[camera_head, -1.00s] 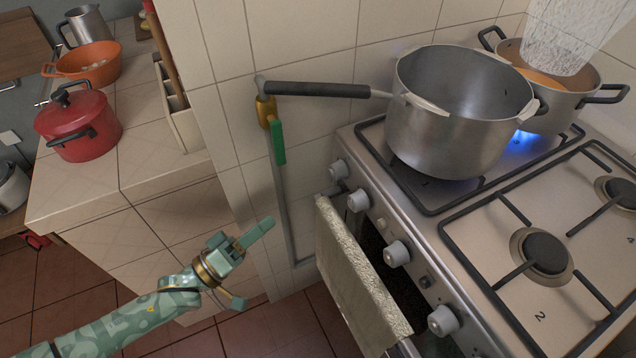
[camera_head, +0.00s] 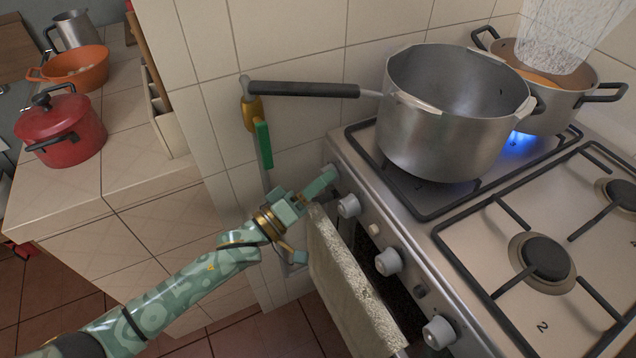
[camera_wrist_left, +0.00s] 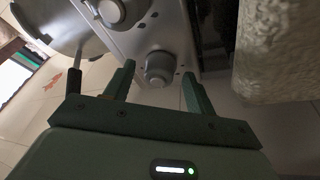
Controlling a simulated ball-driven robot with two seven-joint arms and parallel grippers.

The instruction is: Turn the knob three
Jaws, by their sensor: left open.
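My left gripper (camera_head: 314,216) is open beside the left end of the stove's front panel, its upper finger close to the panel. In the left wrist view, a round metal knob (camera_wrist_left: 160,68) shows between and beyond the open left fingers (camera_wrist_left: 158,73); contact cannot be told. Another knob (camera_wrist_left: 115,11) is above it. In the head view, the row includes a knob (camera_head: 348,206) just right of the gripper, a middle knob (camera_head: 387,261) and a nearer knob (camera_head: 438,332). The leftmost knob is mostly hidden by the finger. No readable number marks knob three. My right gripper is out of view.
A towel (camera_head: 345,285) hangs on the oven front close to my gripper. An orange-filled pot (camera_head: 540,100) stands behind. The left counter (camera_head: 80,190) holds a red pot (camera_head: 62,130).

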